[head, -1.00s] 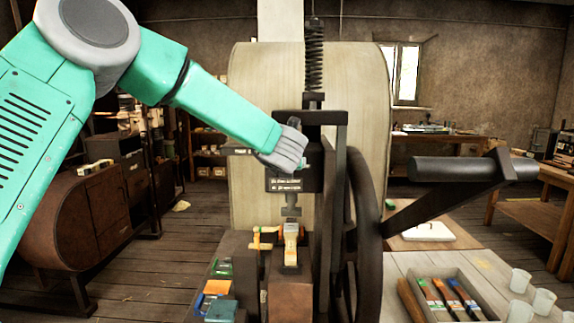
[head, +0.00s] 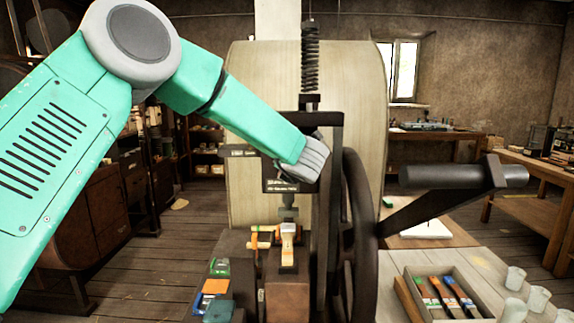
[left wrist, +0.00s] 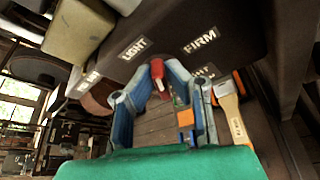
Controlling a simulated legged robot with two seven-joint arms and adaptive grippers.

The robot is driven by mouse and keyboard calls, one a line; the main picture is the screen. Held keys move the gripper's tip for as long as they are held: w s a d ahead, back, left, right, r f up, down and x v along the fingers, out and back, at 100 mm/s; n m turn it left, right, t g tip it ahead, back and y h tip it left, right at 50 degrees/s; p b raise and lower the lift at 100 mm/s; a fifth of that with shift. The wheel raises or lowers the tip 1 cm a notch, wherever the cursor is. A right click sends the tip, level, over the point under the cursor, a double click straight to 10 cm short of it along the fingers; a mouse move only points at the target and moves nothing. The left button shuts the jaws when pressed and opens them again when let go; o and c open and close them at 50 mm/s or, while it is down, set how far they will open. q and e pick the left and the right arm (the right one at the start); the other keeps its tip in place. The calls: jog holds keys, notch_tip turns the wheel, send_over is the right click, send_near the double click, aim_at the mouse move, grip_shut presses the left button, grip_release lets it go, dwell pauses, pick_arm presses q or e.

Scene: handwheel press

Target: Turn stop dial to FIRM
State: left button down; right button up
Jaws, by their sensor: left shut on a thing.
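The press head is a dark block with white labels in the left wrist view. One reads LIGHT (left wrist: 137,47) and one to its right reads FIRM (left wrist: 200,40). A red dial pointer (left wrist: 157,68) sits below and between these two labels. My left gripper (left wrist: 160,76) has its blue-grey fingers closed in on the red pointer. In the head view my left gripper (head: 315,160) is at the press head (head: 280,180), and the arm hides the dial and pointer. My right gripper is in neither view.
The press's dark handwheel (head: 358,240) and its crank handle (head: 455,175) stand to the right of my gripper. Stamps (head: 287,245) and small coloured blocks (head: 218,268) lie below. A tray of tools (head: 445,290) and white cups (head: 538,300) are on the right bench.

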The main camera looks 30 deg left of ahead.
pick_arm(q)
jog(key=shift+w+d+f+m+y, duration=0.1)
jog(key=shift+f+m+y, duration=0.15)
jog(key=shift+m+y, duration=0.55)
jog(key=m, duration=0.2)
jog(key=shift+d+f+m+y+b, duration=0.2)
jog(key=shift+m+y+b, duration=0.1)
jog(key=shift+y+b, duration=0.1)
jog(key=m, duration=0.1)
jog(key=m+y+b, duration=0.1)
jog(key=m, duration=0.1)
jog(key=m+y, duration=0.1)
jog(key=m, duration=0.1)
jog(key=shift+w+f+b, duration=0.15)
jog(key=shift+f+b, duration=0.15)
jog(key=c, duration=1.9)
grip_release()
jog(key=o, duration=0.3)
jog(key=shift+w+f, duration=0.1)
jog(key=shift+w, duration=0.05)
